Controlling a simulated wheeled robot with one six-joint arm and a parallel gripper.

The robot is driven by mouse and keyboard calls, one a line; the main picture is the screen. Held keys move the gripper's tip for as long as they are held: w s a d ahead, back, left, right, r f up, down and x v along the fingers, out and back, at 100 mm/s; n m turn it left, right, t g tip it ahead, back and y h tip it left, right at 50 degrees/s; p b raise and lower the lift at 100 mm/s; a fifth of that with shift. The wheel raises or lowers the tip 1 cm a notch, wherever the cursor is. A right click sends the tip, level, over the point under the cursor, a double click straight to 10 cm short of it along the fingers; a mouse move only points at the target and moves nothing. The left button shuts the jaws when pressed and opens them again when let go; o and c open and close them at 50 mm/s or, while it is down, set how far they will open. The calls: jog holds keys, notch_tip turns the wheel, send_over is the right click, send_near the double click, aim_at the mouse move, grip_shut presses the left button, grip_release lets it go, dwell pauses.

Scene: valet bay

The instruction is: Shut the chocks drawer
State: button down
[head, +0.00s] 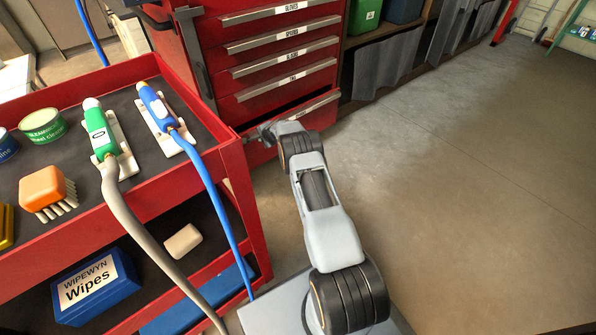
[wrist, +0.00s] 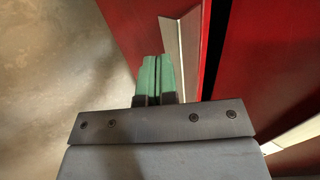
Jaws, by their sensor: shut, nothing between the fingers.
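The lowest visible drawer (head: 290,122) of the red cabinet stands partly pulled out, with a dark opening above its front. I cannot read its label. In the wrist view its red front (wrist: 135,30) carries a pale metal handle strip (wrist: 183,45), and a dark gap lies beside it. My gripper (head: 262,132) is at the left part of this drawer's front. In the wrist view the green fingers of my gripper (wrist: 158,75) are together, empty, and close against the front beside the handle strip. I cannot tell whether they touch it.
The upper drawers (head: 285,45) look closed. A red cart (head: 225,165) with hoses, a brush and tins stands close on the left of my arm. A shelf with bins (head: 365,12) and hanging grey cloths (head: 385,65) is behind. The floor (head: 480,180) on the right is clear.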

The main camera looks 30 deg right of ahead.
aim_at(256, 134)
jog(key=w, duration=0.1)
jog(key=w+a, duration=0.1)
jog(key=w, duration=0.1)
jog(key=shift+w+a, duration=0.1)
dwell(0.5)
